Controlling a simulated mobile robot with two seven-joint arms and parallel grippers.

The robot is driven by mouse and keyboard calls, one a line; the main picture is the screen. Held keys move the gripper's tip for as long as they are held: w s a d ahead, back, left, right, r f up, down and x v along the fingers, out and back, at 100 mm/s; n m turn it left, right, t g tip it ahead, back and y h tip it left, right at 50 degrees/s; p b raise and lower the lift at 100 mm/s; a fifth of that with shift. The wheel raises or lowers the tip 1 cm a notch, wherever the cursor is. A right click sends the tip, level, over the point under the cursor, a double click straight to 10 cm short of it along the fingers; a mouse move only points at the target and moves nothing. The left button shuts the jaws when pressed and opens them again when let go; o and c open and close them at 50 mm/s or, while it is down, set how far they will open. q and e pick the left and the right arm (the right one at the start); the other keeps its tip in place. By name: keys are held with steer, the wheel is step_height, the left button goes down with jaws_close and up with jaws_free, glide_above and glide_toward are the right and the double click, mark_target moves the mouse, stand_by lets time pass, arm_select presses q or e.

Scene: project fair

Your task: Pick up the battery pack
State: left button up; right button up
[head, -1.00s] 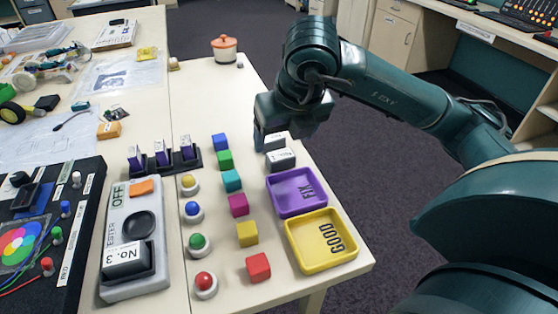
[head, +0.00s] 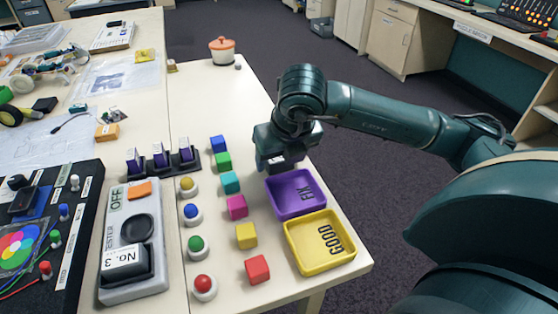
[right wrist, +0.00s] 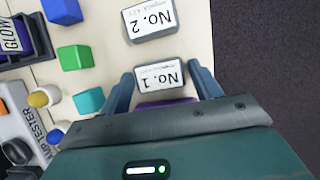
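The white-topped battery pack labelled No. 1 (right wrist: 160,75) lies between the two fingers of my right gripper (right wrist: 160,82) in the right wrist view. The fingers are open, one at each side of it, with at most narrow gaps. A second pack, No. 2 (right wrist: 150,19), lies just beyond it. In the head view my right gripper (head: 284,160) is low over the table behind the purple tray and largely hides these packs. Another pack, No. 3 (head: 123,257), sits in the grey tester (head: 151,195) at the left. My left gripper is not in view.
The purple FIX tray (head: 270,199) and yellow GOOD tray (head: 297,263) stand in front of my right gripper. Several coloured cubes, such as a teal one (head: 230,182), and round buttons lie to its left. The table's right edge is close.

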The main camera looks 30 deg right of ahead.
steer(key=c, duration=0.8)
steer(key=shift+o, duration=0.2)
steer(key=shift+r, duration=0.1)
